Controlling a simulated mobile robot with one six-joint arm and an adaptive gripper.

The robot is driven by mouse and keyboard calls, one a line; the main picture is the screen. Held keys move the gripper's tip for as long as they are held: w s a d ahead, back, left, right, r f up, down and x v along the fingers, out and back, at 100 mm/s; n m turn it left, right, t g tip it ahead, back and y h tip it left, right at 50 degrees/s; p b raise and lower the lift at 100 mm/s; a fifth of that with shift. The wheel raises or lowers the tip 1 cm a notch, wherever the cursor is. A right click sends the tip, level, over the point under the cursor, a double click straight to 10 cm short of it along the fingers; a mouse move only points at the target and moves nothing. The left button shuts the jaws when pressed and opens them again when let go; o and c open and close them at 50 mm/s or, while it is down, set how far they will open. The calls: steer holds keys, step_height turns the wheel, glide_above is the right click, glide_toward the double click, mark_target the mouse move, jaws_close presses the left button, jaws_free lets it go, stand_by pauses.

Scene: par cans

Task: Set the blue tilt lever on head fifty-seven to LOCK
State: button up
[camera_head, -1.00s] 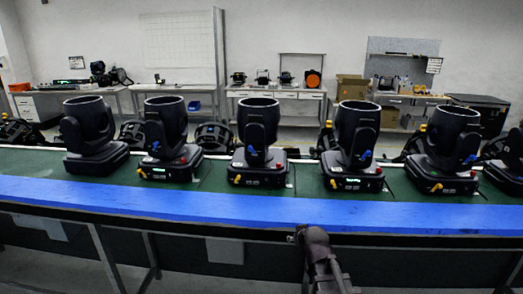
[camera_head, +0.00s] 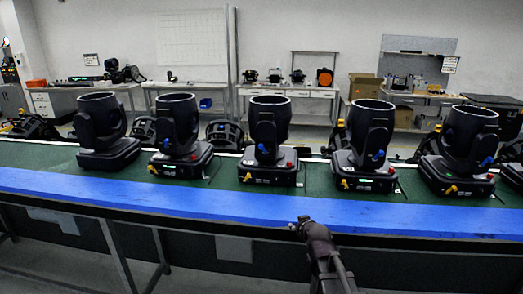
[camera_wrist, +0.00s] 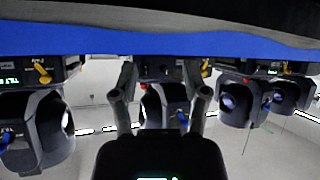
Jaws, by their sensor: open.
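Several black moving heads stand in a row on the bench, among them heads at left (camera_head: 180,135), centre (camera_head: 268,140) and right (camera_head: 364,145). I cannot read which is fifty-seven. Blue tilt levers show on the left (camera_head: 165,143), centre (camera_head: 262,148) and right (camera_head: 378,155) heads; their LOCK markings are too small to read. My gripper (camera_head: 300,226) is in front of the bench's near edge, apart from the heads. In the wrist view, which looks upside down, my gripper (camera_wrist: 162,80) is open and empty, with one head (camera_wrist: 165,105) seen between its fingers.
The green bench top (camera_head: 215,180) has a blue front strip (camera_head: 180,202). Yellow levers, such as one on the centre base (camera_head: 247,178), stick out low from the bases. Worktables with equipment (camera_head: 285,98) stand along the back wall.

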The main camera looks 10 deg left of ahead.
mark_target(260, 148)
steer(key=w+a+r+t, duration=0.1)
steer(key=w+a+r, duration=0.1)
steer(key=w+a+r+n+t+y, duration=0.1)
steer(key=w+a+r+t, duration=0.1)
steer(key=a, duration=0.1)
steer(key=w+a+r+t+b, duration=0.1)
steer(key=w+a+r, duration=0.1)
steer(key=a, duration=0.1)
steer(key=shift+a+r+t+y, duration=0.2)
steer(key=shift+a+t+y, duration=0.05)
steer(key=shift+t+y, duration=0.05)
steer(key=w+a+r+m+t+h+b, duration=0.1)
steer(key=a+r+m+t+h, duration=0.1)
steer(key=a+r+t+h, duration=0.2)
steer(key=shift+w+a+r+t, duration=0.4)
steer(key=shift+a+r+t, duration=0.8)
steer(key=shift+r, duration=0.55)
steer(key=p+x, duration=0.5)
steer(key=x, duration=0.8)
steer(key=shift+w, duration=0.45)
